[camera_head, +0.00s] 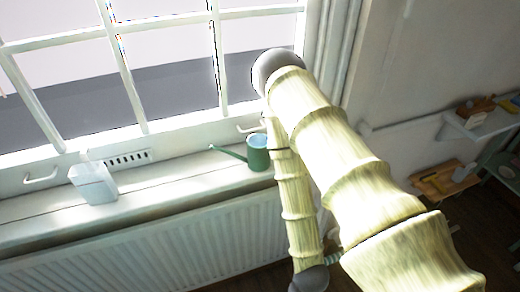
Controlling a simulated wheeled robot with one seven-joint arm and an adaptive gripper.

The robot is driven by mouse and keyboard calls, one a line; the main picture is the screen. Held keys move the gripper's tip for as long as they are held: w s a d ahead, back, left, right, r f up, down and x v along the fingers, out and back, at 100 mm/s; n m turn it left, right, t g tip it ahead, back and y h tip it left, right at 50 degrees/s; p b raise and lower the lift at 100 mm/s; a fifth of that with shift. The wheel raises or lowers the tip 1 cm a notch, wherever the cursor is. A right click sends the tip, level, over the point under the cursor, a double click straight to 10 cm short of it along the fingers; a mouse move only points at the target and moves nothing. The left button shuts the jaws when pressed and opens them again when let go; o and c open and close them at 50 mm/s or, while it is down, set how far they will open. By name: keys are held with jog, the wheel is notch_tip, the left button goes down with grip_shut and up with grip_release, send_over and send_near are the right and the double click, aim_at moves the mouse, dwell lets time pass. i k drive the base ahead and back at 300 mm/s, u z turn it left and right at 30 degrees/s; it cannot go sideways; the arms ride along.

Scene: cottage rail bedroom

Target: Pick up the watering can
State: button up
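The green watering can (258,155) stands on the white window sill, with its thin spout pointing left. Its right side is close to my arm in the picture, and part of it may be hidden behind the arm. My arm reaches up from the lower right, bends near the window and comes down in front of the radiator. My gripper cannot be made out in this view, so its state does not show.
A pale box-like object (93,183) stands on the sill (165,180) at left. The sill between it and the can is clear. A radiator (170,250) is below, the window (130,70) behind. Wall shelves (485,124) with small objects are at right.

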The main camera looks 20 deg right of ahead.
aim_at(258, 160)
jog(key=z, duration=2.2)
jog(key=k, duration=1.3)
jog(key=u, duration=2.05)
